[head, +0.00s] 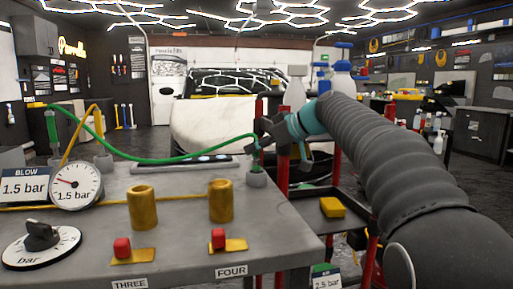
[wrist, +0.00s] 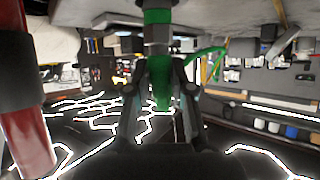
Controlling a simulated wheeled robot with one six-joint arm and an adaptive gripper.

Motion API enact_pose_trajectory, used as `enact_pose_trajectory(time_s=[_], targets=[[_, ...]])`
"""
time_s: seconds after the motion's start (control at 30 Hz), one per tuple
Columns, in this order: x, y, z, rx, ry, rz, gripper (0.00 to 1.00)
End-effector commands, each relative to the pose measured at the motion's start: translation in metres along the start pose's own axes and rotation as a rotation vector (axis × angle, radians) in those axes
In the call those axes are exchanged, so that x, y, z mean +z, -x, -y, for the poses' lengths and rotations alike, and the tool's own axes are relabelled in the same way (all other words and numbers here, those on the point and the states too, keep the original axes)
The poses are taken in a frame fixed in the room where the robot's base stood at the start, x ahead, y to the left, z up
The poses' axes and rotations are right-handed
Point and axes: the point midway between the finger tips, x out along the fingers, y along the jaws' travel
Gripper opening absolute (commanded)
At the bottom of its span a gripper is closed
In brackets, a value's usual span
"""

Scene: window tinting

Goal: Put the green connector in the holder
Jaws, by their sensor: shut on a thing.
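The green connector (head: 256,159) is upright at the right edge of the grey bench, with a green hose running left from its upper end. My gripper (head: 262,138) is shut on it from the right. In the wrist view the connector (wrist: 157,16) shows green beyond a dark collar and again between the fingers of my gripper (wrist: 163,72). A small grey round holder (head: 256,179) stands on the bench directly under the connector. The connector's lower end is at the holder's mouth; I cannot tell how deep it sits.
Two brass cylinders (head: 142,207) (head: 221,200) and red-topped yellow pieces (head: 131,252) stand on the bench. A pressure gauge (head: 76,187) and dial (head: 41,243) are at left. A red-posted cart (head: 335,206) with a yellow block (head: 332,207) stands right of the bench.

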Motion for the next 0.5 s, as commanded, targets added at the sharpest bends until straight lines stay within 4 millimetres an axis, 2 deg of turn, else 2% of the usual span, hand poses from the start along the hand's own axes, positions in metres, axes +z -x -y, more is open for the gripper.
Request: enact_pose_trajectory(time_s=[0.1,0.13,0.2,0.23,0.5], targets=[[0.0036,-0.0020,0.0000,0.000,0.000,0.000,0.00],[0.0029,-0.0016,-0.0001,0.000,0.000,0.000,0.27],[0.0024,-0.0014,-0.0001,0.000,0.000,0.000,0.45],[0.0025,-0.0014,-0.0001,0.000,0.000,0.000,0.47],[0.0019,-0.0010,-0.0001,0.000,0.000,0.000,0.47]])
